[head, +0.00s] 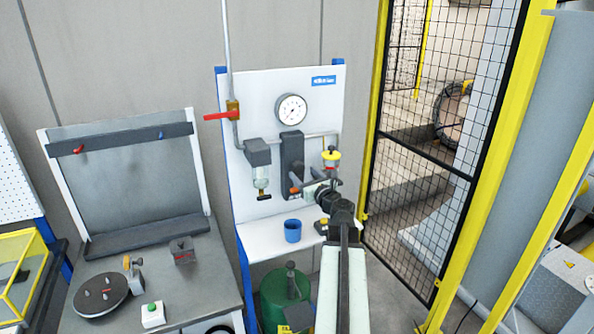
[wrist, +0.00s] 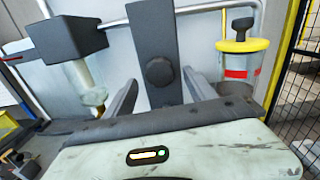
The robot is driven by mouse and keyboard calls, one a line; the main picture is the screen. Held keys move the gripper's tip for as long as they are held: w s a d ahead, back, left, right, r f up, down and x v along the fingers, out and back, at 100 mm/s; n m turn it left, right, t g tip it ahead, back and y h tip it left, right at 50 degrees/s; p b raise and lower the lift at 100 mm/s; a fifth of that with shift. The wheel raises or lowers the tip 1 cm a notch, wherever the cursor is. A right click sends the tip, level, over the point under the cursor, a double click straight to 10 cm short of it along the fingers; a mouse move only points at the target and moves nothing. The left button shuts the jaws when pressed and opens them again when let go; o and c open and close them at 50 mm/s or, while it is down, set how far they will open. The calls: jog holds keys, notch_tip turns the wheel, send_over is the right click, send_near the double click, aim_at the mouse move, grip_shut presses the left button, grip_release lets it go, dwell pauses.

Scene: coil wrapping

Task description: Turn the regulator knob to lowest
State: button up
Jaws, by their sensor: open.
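The regulator is a dark upright block on the white panel, seen in the head view (head: 291,150) and the wrist view (wrist: 153,28). Its round black knob (wrist: 159,71) faces me in the wrist view; in the head view I cannot make it out clearly. My gripper (head: 299,183) is in front of the regulator's lower part. In the wrist view its two dark fingers (wrist: 159,80) are apart, one on each side of the knob, with nothing held. I cannot tell whether they touch the knob. The knob's setting cannot be read. The pressure gauge (head: 292,109) is too small to read.
A filter bowl (head: 261,178) hangs left of the regulator, and a yellow-topped lubricator (head: 331,158) stands close on the right. A red-handled valve (head: 222,116) is at upper left. A blue cup (head: 293,230) sits on the shelf below. Yellow-framed mesh fencing (head: 420,150) stands right.

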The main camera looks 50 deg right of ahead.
aim_at(299, 170)
jog(key=x, duration=0.4)
jog(key=shift+w, duration=0.25)
jog(key=c, duration=1.1)
jog(key=shift+a, duration=0.2)
jog(key=c, duration=0.3)
jog(key=shift+d, duration=0.2)
